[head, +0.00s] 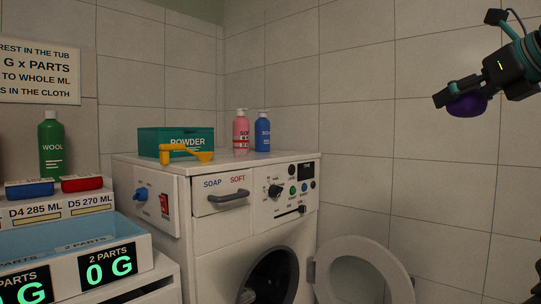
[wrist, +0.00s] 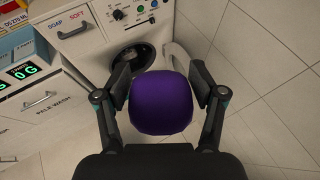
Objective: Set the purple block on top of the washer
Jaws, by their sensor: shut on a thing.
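My gripper (head: 455,100) is shut on the purple block (head: 468,105), high in the air at the upper right of the head view. In the wrist view the purple block (wrist: 160,103) has rounded edges and sits between both fingers. The white washer (head: 233,225) stands left of and below my gripper, with its round door (head: 362,268) swung open to the right. The washer's top (head: 225,155) holds a teal powder box (head: 160,139), a yellow scoop (head: 195,155), a pink bottle (head: 241,131) and a blue bottle (head: 263,132). The block is well apart from the washer.
A green wool bottle (head: 51,145) and blue and red pieces on a labelled stand (head: 60,205) are at the left. A blue tub (head: 75,240) with a green "0 G" display is below them. The washer top's front right part looks bare. A tiled wall (head: 360,120) stands behind.

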